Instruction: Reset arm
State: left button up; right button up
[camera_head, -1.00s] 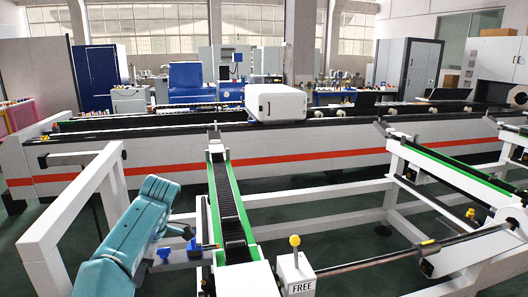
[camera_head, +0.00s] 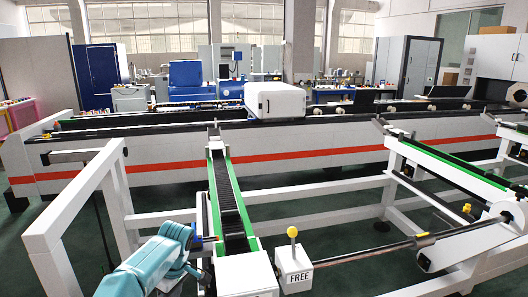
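My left arm, a teal link with a light-coloured joint, reaches in at the bottom left, beside the near end of the conveyor (camera_head: 228,200). I cannot make out any gripper fingers on it. My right arm and its gripper are not in view. The conveyor has a dark ribbed track with green side strips and runs away from me toward the long rack. A white box labelled FREE (camera_head: 294,263), with a yellow-knobbed lever (camera_head: 292,232) standing upright, is to the right of the conveyor's near end.
A white frame (camera_head: 75,215) stands at the left, close to my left arm. A metal rod (camera_head: 370,252) runs right from near the FREE box. A long white rack with an orange stripe (camera_head: 270,156) crosses behind, with a white box (camera_head: 275,101) on it. Green-edged rails (camera_head: 455,167) stand at the right.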

pick_arm(q)
jog(key=s+d+f+m+h, duration=0.2)
jog(key=s+d+f+m, duration=0.25)
jog(key=f, duration=0.45)
jog(key=s+d+f+m+h, duration=0.25)
jog(key=s+d+f, duration=0.2)
jog(key=f, duration=0.55)
jog(key=s+d+f+m+h, duration=0.1)
jog(key=s+d+f+m, duration=0.1)
jog(key=s, duration=1)
jog(key=s+d+f+m+h+b, duration=0.1)
jog(key=s+d+f+m, duration=0.1)
jog(key=s, duration=1)
jog(key=shift+s+f+m+b, duration=0.25)
jog(key=shift+f+m+b, duration=0.05)
jog(key=shift+f, duration=0.3)
jog(key=shift+s+d, duration=0.1)
